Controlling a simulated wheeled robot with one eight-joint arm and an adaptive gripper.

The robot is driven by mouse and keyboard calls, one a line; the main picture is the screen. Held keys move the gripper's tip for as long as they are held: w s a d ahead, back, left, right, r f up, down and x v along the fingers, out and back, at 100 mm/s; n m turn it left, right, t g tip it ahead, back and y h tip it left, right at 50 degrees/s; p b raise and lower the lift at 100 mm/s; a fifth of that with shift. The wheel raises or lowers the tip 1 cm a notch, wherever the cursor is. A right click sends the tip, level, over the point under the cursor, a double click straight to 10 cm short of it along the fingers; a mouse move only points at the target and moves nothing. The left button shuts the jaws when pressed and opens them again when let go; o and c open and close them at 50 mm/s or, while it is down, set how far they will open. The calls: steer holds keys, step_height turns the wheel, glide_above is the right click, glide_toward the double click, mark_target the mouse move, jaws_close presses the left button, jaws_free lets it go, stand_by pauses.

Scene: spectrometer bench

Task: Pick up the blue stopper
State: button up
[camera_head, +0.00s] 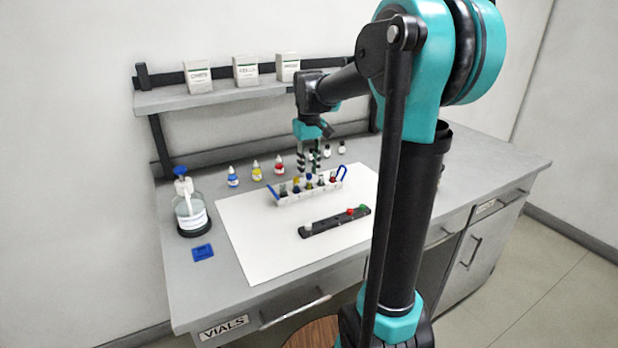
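My gripper (308,170) points down above the white vial rack (290,201) with blue end handles. Its two dark fingers look apart, with a light gap between them and nothing clearly held. Several small vials with dark, yellow and red parts stand in the rack. A blue stopper cannot be clearly picked out among them at this size, and the fingers partly cover the middle vials. A black strip (325,226) in front of the rack bears a white stopper (308,227), a red stopper (350,212) and a green stopper (364,209). A blue-topped bottle (192,215) stands at the left.
A white sheet (255,245) lies under the rack and strip. Blue (233,177), yellow (256,171) and red (279,166) dropper bottles stand behind the rack. A shelf (165,99) with three boxes is behind.

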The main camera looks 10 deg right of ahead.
steer(key=shift+f, duration=0.6)
steer(key=c, duration=0.5)
steer(key=shift+o, duration=0.2)
